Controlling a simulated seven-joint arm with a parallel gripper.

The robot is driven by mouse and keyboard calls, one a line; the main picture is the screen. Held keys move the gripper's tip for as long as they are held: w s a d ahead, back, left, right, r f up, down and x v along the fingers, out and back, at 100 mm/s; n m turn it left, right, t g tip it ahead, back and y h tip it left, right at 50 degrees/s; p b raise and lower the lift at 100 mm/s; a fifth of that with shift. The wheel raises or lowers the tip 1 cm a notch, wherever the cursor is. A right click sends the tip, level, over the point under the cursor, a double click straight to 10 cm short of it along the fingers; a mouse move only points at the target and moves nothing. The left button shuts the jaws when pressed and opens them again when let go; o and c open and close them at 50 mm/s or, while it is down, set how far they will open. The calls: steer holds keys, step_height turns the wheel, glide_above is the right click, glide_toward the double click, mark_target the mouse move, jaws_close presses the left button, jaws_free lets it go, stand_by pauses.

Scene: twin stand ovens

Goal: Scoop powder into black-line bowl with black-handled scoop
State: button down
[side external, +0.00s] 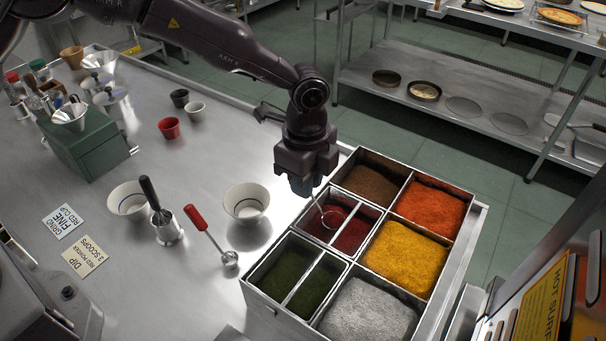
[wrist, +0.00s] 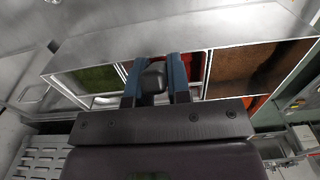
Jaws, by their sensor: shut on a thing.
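My gripper (side external: 302,187) is over the powder bin and shut on the scoop's handle. In the wrist view the dark handle (wrist: 153,78) sits between the two blue fingers. The scoop's thin metal shaft and round rim (side external: 328,216) reach down into the dark red powder (side external: 352,234). How much powder it holds is not clear. A white bowl (side external: 246,203) with a dark line inside stands left of the bin. A second white bowl (side external: 128,200) with a line stands farther left. I cannot tell the line colours apart with certainty.
A red-handled scoop (side external: 205,230) lies between the bowls and the bin. A metal cup (side external: 168,232) holds a black-handled tool. The bin also has green (side external: 288,270), yellow (side external: 404,252), orange (side external: 432,208), brown (side external: 370,182) and grey (side external: 368,310) powders, with raised dividers.

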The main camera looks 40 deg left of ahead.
steer(key=shift+d, duration=1.85)
steer(key=shift+a, duration=2.2)
steer(key=shift+r, duration=3.5)
steer(key=shift+r, duration=0.1)
steer(key=shift+w+a, duration=0.15)
steer(key=shift+a, duration=0.15)
steer(key=s+a+f, duration=0.1)
steer(key=s+a, duration=0.1)
steer(key=a, duration=0.6)
steer(key=s+a+f, duration=0.1)
steer(key=a, duration=0.7)
steer(key=shift+s+a+f, duration=0.2)
steer(key=shift+s+f, duration=0.15)
steer(key=shift+s, duration=0.05)
